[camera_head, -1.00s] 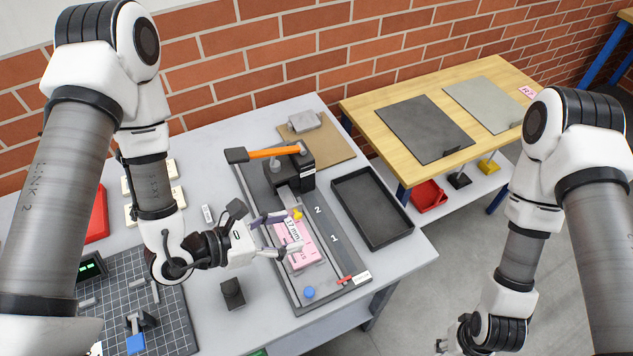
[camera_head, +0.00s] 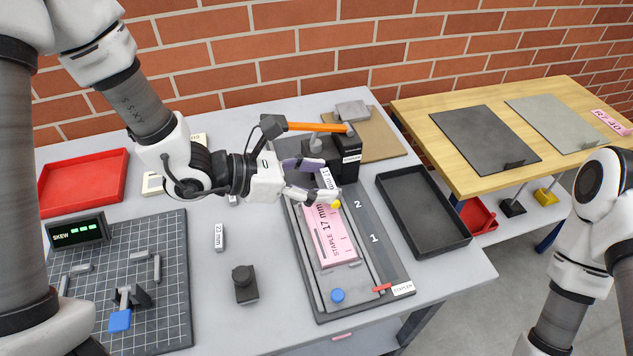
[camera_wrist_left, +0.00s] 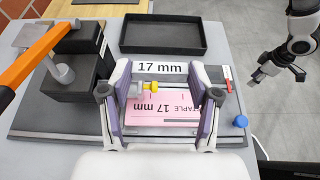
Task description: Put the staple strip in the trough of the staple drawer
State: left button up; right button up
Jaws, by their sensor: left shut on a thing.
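My left gripper (camera_head: 312,180) is shut on the staple strip, which carries a white "17 mm" label (camera_head: 327,178). The label also shows between the purple fingers in the left wrist view (camera_wrist_left: 161,68). The strip's body is mostly hidden by the fingers. They hold it above the far end of a pink "STAPLE 17 mm" card (camera_head: 330,235) on the stapler's long grey base (camera_head: 394,262). A yellow knob (camera_head: 337,204) shows beside the fingertips. I cannot tell whether the strip touches the trough. My right gripper (camera_wrist_left: 264,74) shows small in the wrist view.
The black stapler with an orange handle (camera_head: 310,127) stands close behind the left gripper. A black tray (camera_head: 462,240) is to the right. A "23 mm" strip (camera_head: 219,237), a black knobbed block (camera_head: 244,285) and a gridded mat (camera_head: 175,315) are to the left.

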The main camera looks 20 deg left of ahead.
pick_arm(q)
jog(key=w+a+p, duration=0.2)
jog(key=w, duration=0.5)
jog(key=shift+s+a+f, duration=0.1)
jog(key=shift+s+f, duration=0.05)
jog(key=shift+f, duration=1.15)
jog(key=shift+s+f, duration=0.15)
jog(key=shift+f, duration=1.15)
jog(key=o, duration=1.1)
jog(key=shift+c, duration=0.2)
jog(key=shift+s+d, duration=0.1)
jog(key=shift+d, duration=0.15)
pick_arm(e)
jog(key=r, duration=0.3)
jog(key=shift+d, duration=0.2)
